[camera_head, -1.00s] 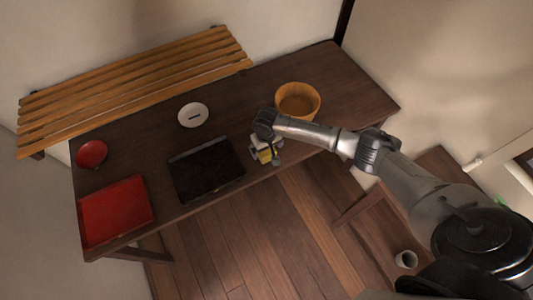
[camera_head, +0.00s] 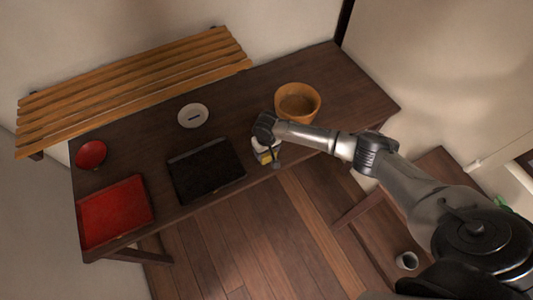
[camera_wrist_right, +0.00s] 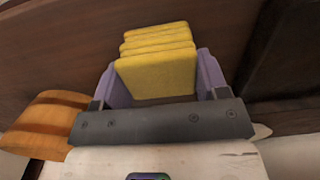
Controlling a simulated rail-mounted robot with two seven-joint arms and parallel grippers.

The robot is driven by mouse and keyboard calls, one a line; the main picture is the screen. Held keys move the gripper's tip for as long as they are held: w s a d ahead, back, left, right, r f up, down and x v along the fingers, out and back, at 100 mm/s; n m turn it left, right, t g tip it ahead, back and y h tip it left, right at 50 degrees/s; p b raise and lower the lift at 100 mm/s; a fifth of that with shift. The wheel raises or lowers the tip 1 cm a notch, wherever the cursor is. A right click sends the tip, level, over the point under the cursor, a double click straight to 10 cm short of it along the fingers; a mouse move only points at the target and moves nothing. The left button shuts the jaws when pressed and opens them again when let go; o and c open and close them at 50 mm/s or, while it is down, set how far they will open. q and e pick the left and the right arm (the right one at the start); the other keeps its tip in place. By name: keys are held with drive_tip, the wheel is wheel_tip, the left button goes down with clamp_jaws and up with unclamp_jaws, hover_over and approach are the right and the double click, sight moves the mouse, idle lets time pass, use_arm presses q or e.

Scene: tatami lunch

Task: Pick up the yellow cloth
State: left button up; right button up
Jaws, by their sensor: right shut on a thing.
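The yellow cloth (camera_wrist_right: 157,70) is a folded stack of several layers in the right wrist view. It sits between the two purple fingers of my right gripper (camera_wrist_right: 155,85), which is shut on it. In the head view the cloth (camera_head: 265,158) shows as a small yellow patch under my right gripper (camera_head: 270,159), close to the table's front edge. My right arm hides part of it there. I cannot tell whether the cloth touches the table. My left gripper is in neither view.
On the dark table (camera_head: 240,105) a black tray (camera_head: 207,172) lies just left of my right gripper. A wooden tub (camera_head: 298,101) stands behind it to the right. A white plate (camera_head: 193,115), a red bowl (camera_head: 91,154) and a red tray (camera_head: 116,211) are farther left.

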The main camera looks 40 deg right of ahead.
drive_tip(key=shift+r, duration=0.1)
drive_tip(key=shift+c, duration=0.2)
wheel_tip(320, 180, up, 4)
drive_tip(key=shift+r+p, duration=0.2)
drive_tip(key=shift+p, duration=0.45)
drive_tip(key=s+d+r+p, duration=0.2)
drive_tip(key=s+d+r, duration=0.4)
drive_tip(key=s, duration=0.3)
drive_tip(key=shift+d+r, duration=0.2)
drive_tip(key=shift+d, duration=0.45)
drive_tip(key=shift+s, duration=0.1)
